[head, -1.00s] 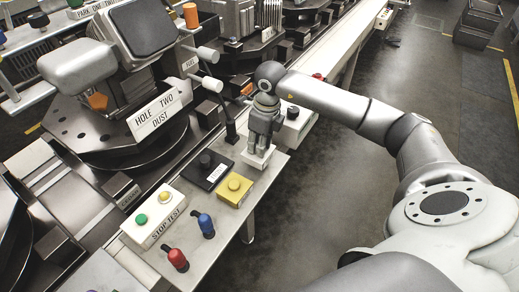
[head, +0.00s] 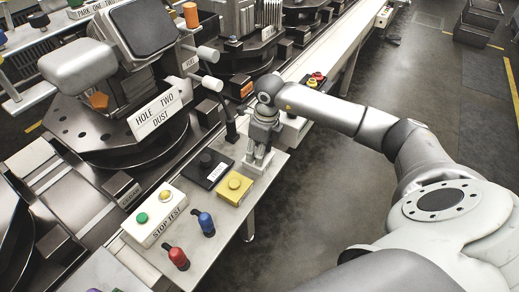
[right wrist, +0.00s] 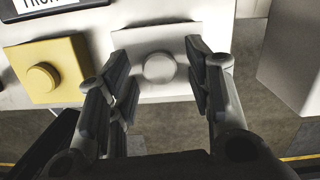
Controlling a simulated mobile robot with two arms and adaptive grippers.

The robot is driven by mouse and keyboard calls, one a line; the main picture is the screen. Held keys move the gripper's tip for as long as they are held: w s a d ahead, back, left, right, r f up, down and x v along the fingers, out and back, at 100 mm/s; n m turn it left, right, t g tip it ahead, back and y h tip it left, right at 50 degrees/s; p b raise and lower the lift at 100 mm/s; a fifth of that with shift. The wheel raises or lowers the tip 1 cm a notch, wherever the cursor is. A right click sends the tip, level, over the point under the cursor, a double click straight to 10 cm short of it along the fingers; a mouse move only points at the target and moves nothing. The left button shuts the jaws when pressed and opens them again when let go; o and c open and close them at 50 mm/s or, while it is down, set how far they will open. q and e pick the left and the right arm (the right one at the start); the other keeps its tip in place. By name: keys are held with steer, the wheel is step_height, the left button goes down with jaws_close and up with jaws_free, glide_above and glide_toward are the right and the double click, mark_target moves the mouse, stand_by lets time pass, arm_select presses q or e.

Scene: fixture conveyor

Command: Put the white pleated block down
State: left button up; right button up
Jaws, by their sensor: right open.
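A white block (right wrist: 213,38) with a round knob-like top lies on the light bench ledge in the right wrist view. It shows as a small white shape (head: 257,163) under my right gripper in the head view. Pleats cannot be made out. My right gripper (right wrist: 160,76) is open, with one finger on each side of the knob. Contact between fingers and block cannot be made out. In the head view my right gripper (head: 260,148) points down at the ledge's right end. My left gripper is not in view.
A yellow button box (head: 235,187) sits close beside the block, with a black box (head: 207,168) behind it. A white STOP TEST box (head: 153,212) and red (head: 178,258) and blue (head: 206,224) levers stand nearer. A conveyor (head: 335,40) runs behind.

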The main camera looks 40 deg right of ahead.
steer(key=shift+r, duration=0.1)
step_height(320, 180, up, 12)
steer(key=s, duration=0.1)
steer(key=shift+s+d+b, duration=0.15)
steer(key=shift+d+b, duration=0.25)
